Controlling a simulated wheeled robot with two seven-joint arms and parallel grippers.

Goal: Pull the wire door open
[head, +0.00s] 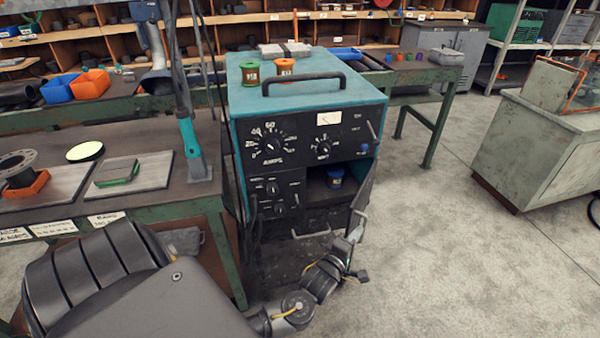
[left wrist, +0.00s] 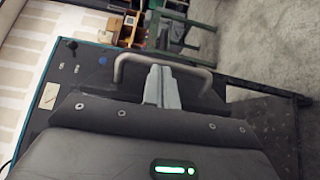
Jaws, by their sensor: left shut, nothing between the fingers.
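The welding machine (head: 305,115) is a teal box with a black front. Its wire door (head: 361,190) stands swung outward at the right of the front, seen nearly edge-on. The open compartment behind it shows a blue spool (head: 335,175). My left gripper (head: 356,234) is at the door's lower outer part, by the pale door handle (head: 358,219). In the left wrist view the shut fingers (left wrist: 162,72) lie at the looped handle (left wrist: 135,58), with nothing between them. I cannot tell whether they touch it. My right gripper is not in view.
A workbench (head: 150,210) with plates and a green-topped block stands left of the machine. Cables hang along the machine's left side. A grey cabinet (head: 535,150) stands at the right. The concrete floor (head: 440,240) between machine and cabinet is clear.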

